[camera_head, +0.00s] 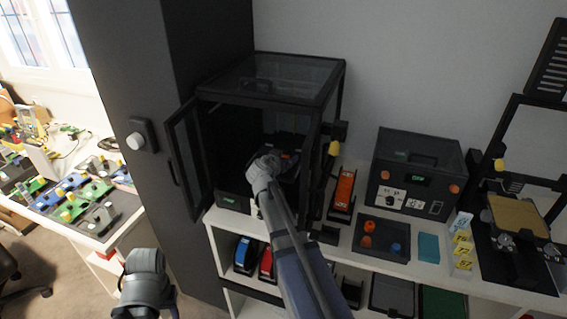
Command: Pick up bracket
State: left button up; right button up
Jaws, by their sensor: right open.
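My right arm reaches from the bottom middle into a black enclosed machine (270,75) with a clear top and its door (183,160) swung open to the left. My right gripper (287,157) is inside the machine, dark and small, with its fingers hard to make out; it is open. A small orange-red patch shows beside the gripper; I cannot tell whether it is the bracket. The bracket is not clearly seen, and the wrist hides part of the machine's inside. A grey part of my left arm shows at the bottom left; its gripper is not in view.
An open-frame machine (510,215) stands at the far right. A dark pillar (165,60) stands left of the open door.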

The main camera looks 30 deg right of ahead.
jog(key=shift+c, duration=0.3)
grip_shut()
dwell(0.4)
notch_tip(320, 180, up, 10)
jog(key=p, duration=1)
jog(key=shift+r, duration=0.15)
dwell(0.3)
